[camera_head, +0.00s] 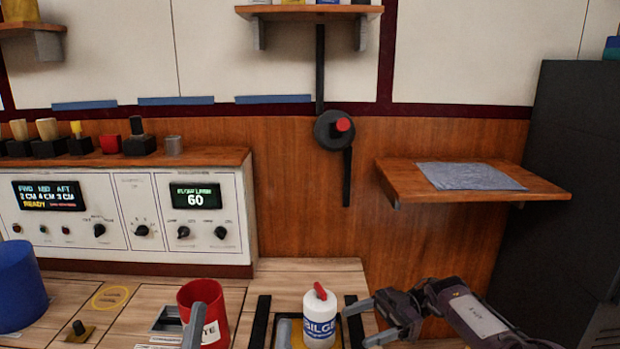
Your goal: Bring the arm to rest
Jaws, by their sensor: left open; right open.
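My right arm (480,315) comes in from the lower right. Its gripper (372,322) is open, with nothing visible between its fingers. It is just right of a white bottle (319,322) with a red cap and lettering that reads "BILGE". I cannot tell whether the fingers touch the bottle or the dark rail beside it.
A blue container (15,290) stands at the left. A control panel (120,215) with knobs and displays is behind the wooden counter (310,268). A wooden shelf (540,187) with a grey-blue cloth (468,176) juts out above my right arm. A red-knobbed crank (335,130) is on the wall.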

